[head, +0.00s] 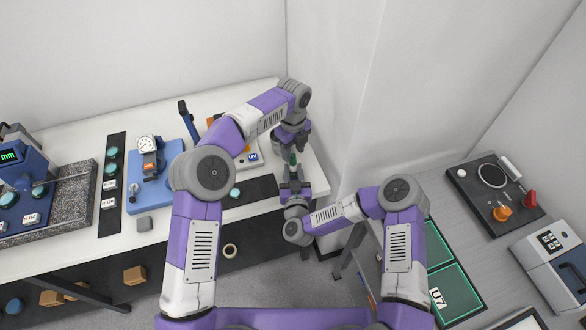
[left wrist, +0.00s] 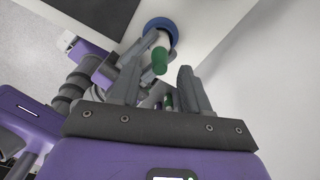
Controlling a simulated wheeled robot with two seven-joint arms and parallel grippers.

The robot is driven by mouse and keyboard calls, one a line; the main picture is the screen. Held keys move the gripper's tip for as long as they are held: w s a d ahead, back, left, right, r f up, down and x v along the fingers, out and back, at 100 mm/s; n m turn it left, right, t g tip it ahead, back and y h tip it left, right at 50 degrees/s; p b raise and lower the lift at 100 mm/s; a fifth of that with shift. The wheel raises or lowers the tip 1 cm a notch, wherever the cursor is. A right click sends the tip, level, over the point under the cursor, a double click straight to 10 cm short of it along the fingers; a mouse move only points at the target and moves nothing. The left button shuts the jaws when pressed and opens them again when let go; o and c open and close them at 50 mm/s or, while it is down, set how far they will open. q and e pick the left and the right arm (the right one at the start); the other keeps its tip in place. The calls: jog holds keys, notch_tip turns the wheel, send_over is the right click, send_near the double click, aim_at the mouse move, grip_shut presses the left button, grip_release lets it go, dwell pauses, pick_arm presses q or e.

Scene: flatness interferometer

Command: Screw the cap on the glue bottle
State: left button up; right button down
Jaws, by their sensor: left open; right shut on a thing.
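My left gripper (head: 296,143) points down over the right end of the bench and is open. My right gripper (head: 293,176) comes up from below, facing it, and is shut on what looks like the glue bottle. A small dark green piece (head: 292,158) shows between the two grippers; I cannot tell whether it is bottle or cap. In the left wrist view a green cylinder end (left wrist: 160,61) appears between the open fingers of my left gripper (left wrist: 157,80). More dark green (left wrist: 168,102) shows lower between them. Whether cap and bottle touch is hidden.
The white bench (head: 170,110) carries a blue gauge stand (head: 155,165), a UV-marked unit (head: 252,157) and a black mat (head: 245,192). A tape ring (head: 230,251) lies below. A white wall corner (head: 345,110) rises close right of the grippers. A second bench with green panels (head: 455,290) is at right.

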pick_arm(q)
jog(key=shift+r, duration=0.45)
jog(key=shift+c, duration=0.2)
jog(key=n, duration=0.5)
jog(key=shift+r, duration=0.35)
jog(key=n, duration=0.5)
jog(key=shift+r+n, duration=0.3)
jog(key=shift+r, duration=0.1)
jog(key=n, duration=0.2)
jog(key=r+n, duration=0.1)
jog(key=n, duration=0.6)
jog(key=r+n, duration=0.1)
jog(key=n, duration=0.1)
jog(key=shift+n, duration=0.4)
jog(key=shift+f, duration=0.2)
